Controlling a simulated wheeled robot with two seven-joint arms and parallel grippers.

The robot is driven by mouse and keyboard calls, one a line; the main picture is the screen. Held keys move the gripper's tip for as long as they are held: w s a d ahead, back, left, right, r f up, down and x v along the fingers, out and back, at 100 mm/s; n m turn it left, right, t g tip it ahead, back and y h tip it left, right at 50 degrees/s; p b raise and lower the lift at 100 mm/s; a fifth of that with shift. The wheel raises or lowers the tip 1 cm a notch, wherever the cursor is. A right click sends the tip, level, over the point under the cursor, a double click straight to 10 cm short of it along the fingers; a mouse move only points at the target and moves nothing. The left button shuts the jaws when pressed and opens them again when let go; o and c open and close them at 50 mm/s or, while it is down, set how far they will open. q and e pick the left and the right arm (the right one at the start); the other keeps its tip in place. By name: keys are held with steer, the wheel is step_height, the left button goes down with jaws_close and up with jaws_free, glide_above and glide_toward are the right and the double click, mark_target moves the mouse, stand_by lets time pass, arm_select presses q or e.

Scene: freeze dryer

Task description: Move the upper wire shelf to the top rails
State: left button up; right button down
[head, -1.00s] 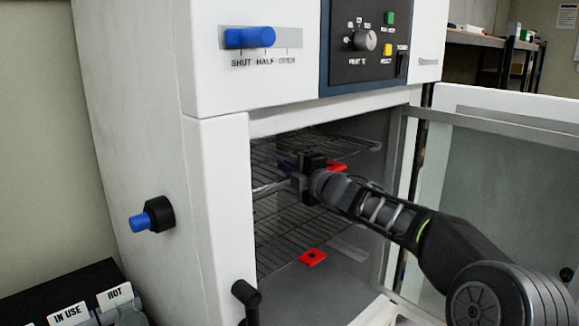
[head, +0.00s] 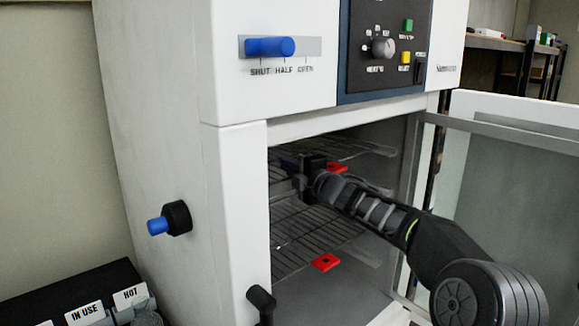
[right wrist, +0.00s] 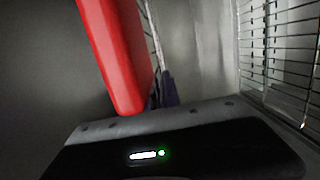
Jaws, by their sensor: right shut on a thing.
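The upper wire shelf (head: 350,150) is inside the open chamber, with a red tag (head: 337,168) at its front. My right gripper (head: 300,172) is in the chamber at the shelf's front edge, shut on it; my wrist partly hides the contact. In the right wrist view the red tag (right wrist: 118,55) looms close above the gripper body, with a thin bar of the shelf beside it. A lower wire shelf (head: 305,235) with its own red tag (head: 325,262) lies below. Whether the upper shelf sits on rails cannot be told.
The chamber's left front post (head: 238,220) stands close to my gripper. The glass door (head: 510,190) is swung open at right, beside my right arm. A black handle (head: 261,300) projects at lower left. In the right wrist view, wire bars (right wrist: 280,50) run along the right.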

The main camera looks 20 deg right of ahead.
steer(key=shift+f+b, duration=0.3)
steer(key=shift+b, duration=0.05)
steer(key=c, duration=1.5)
jaws_free()
steer(key=shift+f, duration=0.1)
steer(key=shift+s, duration=0.1)
steer(key=s, duration=0.2)
steer(key=s+b, duration=0.1)
steer(key=s, duration=0.2)
steer(key=s+d, duration=0.1)
steer(key=s, duration=0.1)
steer(key=shift+s, duration=0.3)
